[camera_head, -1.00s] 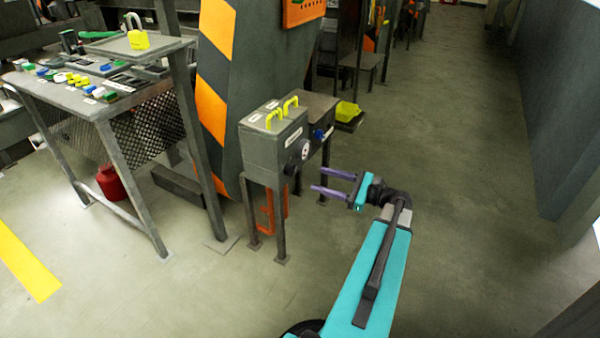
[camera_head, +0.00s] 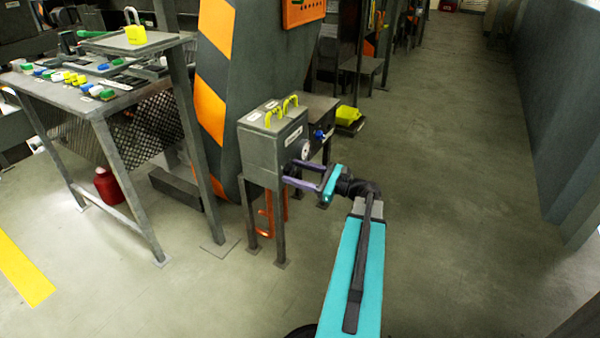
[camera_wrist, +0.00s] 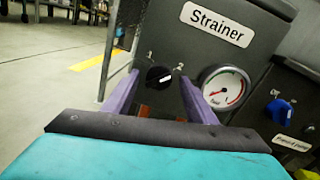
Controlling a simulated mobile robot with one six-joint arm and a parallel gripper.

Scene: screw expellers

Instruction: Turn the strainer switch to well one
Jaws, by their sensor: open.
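The grey Strainer box (camera_head: 262,152) stands on a metal stand left of centre in the head view. In the wrist view its white "Strainer" label (camera_wrist: 217,24) shows above a black round switch (camera_wrist: 157,77). The switch's white pointer mark points to the right. My gripper (camera_head: 289,172) is open at the box's front, with purple fingers. In the wrist view the fingers of my gripper (camera_wrist: 159,79) lie either side of the switch. Contact cannot be told. In the head view the switch is hidden behind the fingers.
A pressure gauge (camera_wrist: 224,90) sits just right of the switch, close to my right finger. A second box with a blue switch (camera_wrist: 279,109) is further right. Yellow padlocks (camera_head: 290,103) top the Strainer box. A button panel (camera_head: 85,85) stands left; the floor at right is clear.

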